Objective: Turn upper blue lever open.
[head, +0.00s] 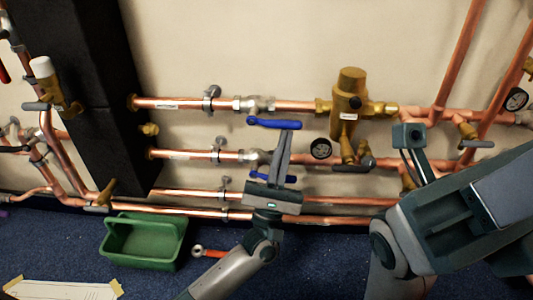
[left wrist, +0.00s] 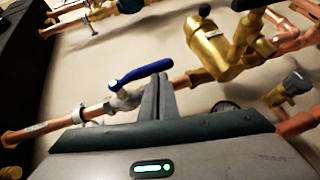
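The upper blue lever (head: 274,123) is on a valve of the upper horizontal copper pipe. It lies nearly level, along the pipe, its free end to the right. In the left wrist view the lever (left wrist: 140,73) slants up to the right from its valve. My left gripper (head: 285,134) has its fingers pointing up, tips at the lever's right part; they look shut together with nothing between them. Whether they touch the lever is unclear.
A lower blue lever (head: 262,176) is partly hidden behind my left gripper. A brass regulator (head: 350,92) and a round gauge (head: 321,149) are to the right. A black column (head: 85,80) stands left. A green crate (head: 112,248) and a red-handled tool (head: 198,251) lie on the blue floor.

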